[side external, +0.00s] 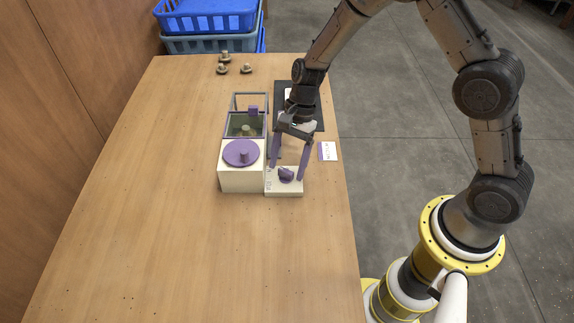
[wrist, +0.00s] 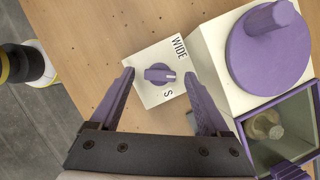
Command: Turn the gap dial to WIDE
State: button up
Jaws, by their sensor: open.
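The gap dial (side external: 286,175) is a purple knob on a small white box (side external: 283,191). In the wrist view the dial (wrist: 158,73) carries a pale mark at its right end, facing between the word WIDE at the upper right and a partly hidden label starting with S at the lower right. My gripper (side external: 287,171) is open, pointing down at the dial. In the wrist view its two purple fingers (wrist: 159,76) lie on either side of the dial with gaps. I cannot tell exactly how high the fingertips are above the box top.
A larger white box (side external: 240,182) with a purple disc and knob (side external: 240,152) stands left of the dial box. Behind it is a dark glass-topped bin (side external: 237,127). Mushrooms (side external: 223,70) and blue crates (side external: 212,22) are farther back. A white card (side external: 329,151) lies right. The table's left is clear.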

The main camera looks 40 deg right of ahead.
jog(key=shift+a+f, duration=0.15)
jog(key=shift+f, duration=0.25)
grip_shut()
jog(key=shift+n, duration=0.4)
jog(key=n+g, duration=0.1)
jog(key=n, duration=0.1)
jog(key=n+g+h, duration=0.1)
jog(key=n, duration=0.2)
jog(key=shift+w+a, duration=0.1)
jog(key=shift+w, duration=0.05)
jog(key=n+h, duration=0.1)
jog(key=n, duration=0.2)
jog(key=n+g+h, duration=0.1)
jog(key=n, duration=0.2)
jog(key=shift+a, duration=0.1)
dwell(0.5)
